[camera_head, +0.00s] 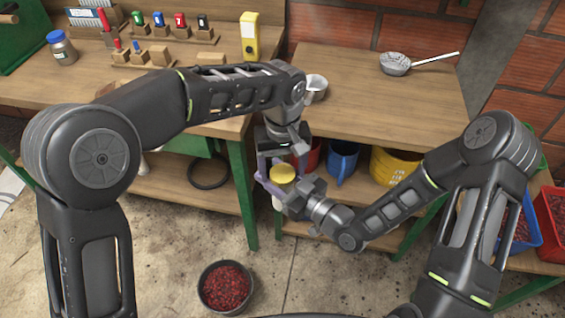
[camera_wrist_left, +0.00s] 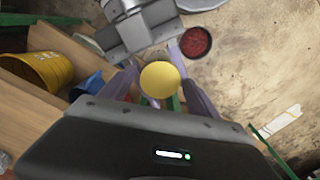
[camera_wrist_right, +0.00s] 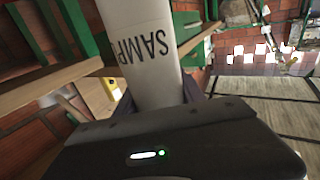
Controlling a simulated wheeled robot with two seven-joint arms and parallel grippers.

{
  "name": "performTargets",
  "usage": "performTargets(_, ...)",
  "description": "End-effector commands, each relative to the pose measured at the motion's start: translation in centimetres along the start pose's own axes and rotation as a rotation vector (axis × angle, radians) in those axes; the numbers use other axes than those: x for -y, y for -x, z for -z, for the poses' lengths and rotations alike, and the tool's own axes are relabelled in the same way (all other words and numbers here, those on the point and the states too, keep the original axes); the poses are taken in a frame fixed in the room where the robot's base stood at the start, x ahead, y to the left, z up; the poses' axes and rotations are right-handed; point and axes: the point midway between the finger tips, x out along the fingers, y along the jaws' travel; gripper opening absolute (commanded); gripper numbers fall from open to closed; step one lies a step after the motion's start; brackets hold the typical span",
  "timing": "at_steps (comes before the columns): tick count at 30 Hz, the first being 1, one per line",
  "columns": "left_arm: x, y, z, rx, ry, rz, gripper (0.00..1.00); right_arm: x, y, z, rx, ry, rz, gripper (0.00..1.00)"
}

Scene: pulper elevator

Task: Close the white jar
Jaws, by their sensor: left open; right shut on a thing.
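The white jar (camera_wrist_right: 150,45), with black lettering reading "SAMP…", fills the upper middle of the right wrist view, between the fingers of my right gripper. In the head view its yellow lid (camera_head: 282,173) sits at the top, and most of the white body is hidden by my grippers. My right gripper (camera_head: 287,200) is shut on the jar and holds it in the air before the table. My left gripper (camera_head: 272,168) is open above the jar, its purple fingers on either side of the lid. The yellow lid (camera_wrist_left: 160,79) shows between these fingers in the left wrist view. I cannot tell whether they touch it.
A wooden table (camera_head: 350,100) stands behind, with a white cup (camera_head: 315,87) and a strainer (camera_head: 396,63) on it. A blue mug (camera_head: 342,160) and a yellow bucket (camera_head: 393,165) stand on its lower shelf. A bucket of red cherries (camera_head: 227,287) is on the floor.

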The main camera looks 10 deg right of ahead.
Motion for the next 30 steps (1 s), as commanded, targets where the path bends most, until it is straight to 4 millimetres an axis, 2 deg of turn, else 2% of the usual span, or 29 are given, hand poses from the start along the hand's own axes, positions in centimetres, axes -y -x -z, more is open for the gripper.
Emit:
performTargets(5,0.01,0.01,-0.01,0.0,0.0,0.0,0.69,0.01,-0.01,0.04,-0.001,0.0,0.0,0.0)
performTargets(27,0.0,0.04,-0.02,0.001,0.0,0.0,0.09,0.01,-0.01,0.03,-0.001,0.0,0.0,0.0)
performTargets(30,-0.01,0.04,-0.02,0.001,-0.001,0.0,0.04,0.01,-0.01,0.03,-0.001,0.0,0.0,0.0)
